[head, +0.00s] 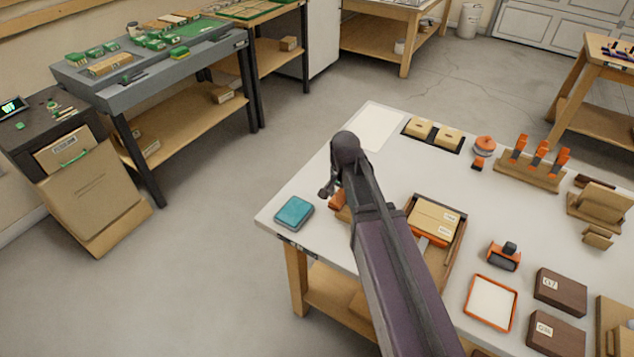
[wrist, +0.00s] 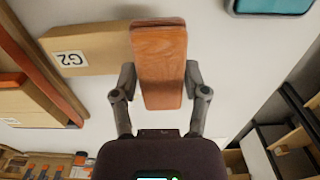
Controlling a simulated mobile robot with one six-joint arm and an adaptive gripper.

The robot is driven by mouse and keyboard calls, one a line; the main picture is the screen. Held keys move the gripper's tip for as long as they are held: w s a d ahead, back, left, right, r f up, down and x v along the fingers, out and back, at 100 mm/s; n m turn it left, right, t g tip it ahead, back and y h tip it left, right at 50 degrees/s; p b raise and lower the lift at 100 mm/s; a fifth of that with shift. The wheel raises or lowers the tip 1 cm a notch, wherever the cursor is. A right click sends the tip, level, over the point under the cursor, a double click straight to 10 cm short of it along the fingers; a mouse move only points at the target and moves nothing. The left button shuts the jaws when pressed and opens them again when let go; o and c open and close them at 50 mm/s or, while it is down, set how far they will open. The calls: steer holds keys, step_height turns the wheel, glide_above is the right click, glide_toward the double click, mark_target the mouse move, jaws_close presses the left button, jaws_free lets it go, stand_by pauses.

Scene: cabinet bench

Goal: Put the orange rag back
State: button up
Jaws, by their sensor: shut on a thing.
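The orange rag (wrist: 162,45) is a folded, flat orange-brown block between the two fingers of my gripper (wrist: 160,78) in the wrist view. The fingers are shut on its sides. In the head view my gripper (head: 329,189) is over the left part of the white table, and a small part of the orange rag (head: 338,199) shows beside my arm. My arm hides most of it there. Whether the rag touches the table cannot be told.
A teal folded cloth (head: 294,212) lies left of my gripper. A wooden tray (head: 458,245) with cardboard boxes is to the right, partly behind my arm. A box labelled G2 (wrist: 85,50) is close by the rag. A white sheet (head: 375,128) lies at the far left corner.

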glide_above(319, 186)
steer(key=s, duration=0.1)
steer(key=shift+s+d+f+b, duration=0.15)
steer(key=shift+d+f+b, duration=0.2)
steer(key=shift+f+b, duration=0.15)
steer(key=shift+w+a, duration=0.1)
steer(key=shift+w, duration=0.15)
steer(key=shift+w+a+f+b, duration=0.2)
steer(key=shift+w+f+b, duration=0.2)
steer(key=shift+f, duration=0.15)
steer(key=shift+f+b, duration=1.35)
steer(key=shift+b, duration=0.05)
steer(key=shift+f, duration=0.15)
steer(key=o, duration=1)
